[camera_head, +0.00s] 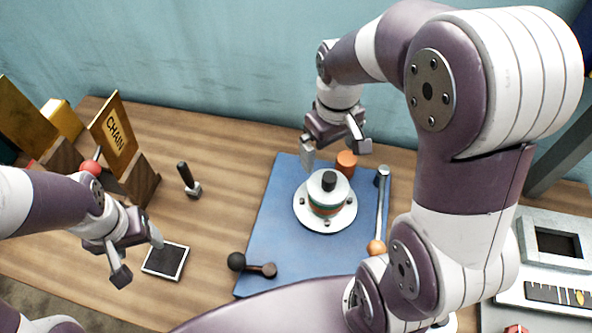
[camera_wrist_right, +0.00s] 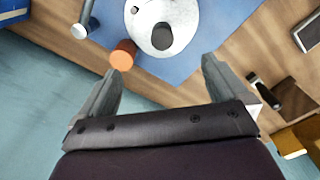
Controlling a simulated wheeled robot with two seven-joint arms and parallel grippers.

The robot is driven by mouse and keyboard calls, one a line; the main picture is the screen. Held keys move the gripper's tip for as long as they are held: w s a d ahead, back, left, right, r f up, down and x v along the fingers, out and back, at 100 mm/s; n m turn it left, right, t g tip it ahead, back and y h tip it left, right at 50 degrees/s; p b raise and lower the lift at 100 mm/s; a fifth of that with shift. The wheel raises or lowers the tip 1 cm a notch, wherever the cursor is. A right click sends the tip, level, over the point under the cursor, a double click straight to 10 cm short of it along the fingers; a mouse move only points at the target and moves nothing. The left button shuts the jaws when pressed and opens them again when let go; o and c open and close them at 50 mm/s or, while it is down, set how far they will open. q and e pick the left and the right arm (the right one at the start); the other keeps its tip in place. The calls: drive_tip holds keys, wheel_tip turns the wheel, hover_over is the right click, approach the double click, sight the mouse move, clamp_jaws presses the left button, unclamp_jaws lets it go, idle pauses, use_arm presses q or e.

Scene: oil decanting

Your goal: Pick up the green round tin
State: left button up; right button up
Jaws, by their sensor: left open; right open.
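I cannot clearly make out a separate green round tin. A round stack (camera_head: 324,205) with a white top, a green band, a brownish band and a black knob sits on a white flanged disc (camera_head: 340,219) on the blue mat. The disc and black knob (camera_wrist_right: 162,36) also show in the right wrist view, without the green band. My right gripper (camera_head: 335,152) is open and empty, above and behind the stack; its fingers also show in the right wrist view (camera_wrist_right: 161,66).
An orange cylinder (camera_head: 347,164) stands behind the stack on the blue mat (camera_head: 268,225). A long-handled tool (camera_head: 381,210) lies at the mat's right, a black-knobbed tool (camera_head: 252,265) at its front. A grey device (camera_head: 555,250) stands right.

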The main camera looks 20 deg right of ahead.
sight(330, 176)
drive_tip(key=f, duration=0.1)
drive_tip(key=s+f, duration=0.1)
drive_tip(key=f, duration=0.2)
drive_tip(key=shift+s+a+f, duration=0.1)
drive_tip(key=shift+s+f, duration=0.25)
wheel_tip(330, 176, down, 8)
drive_tip(key=shift+r, duration=0.1)
drive_tip(key=c, duration=1.1)
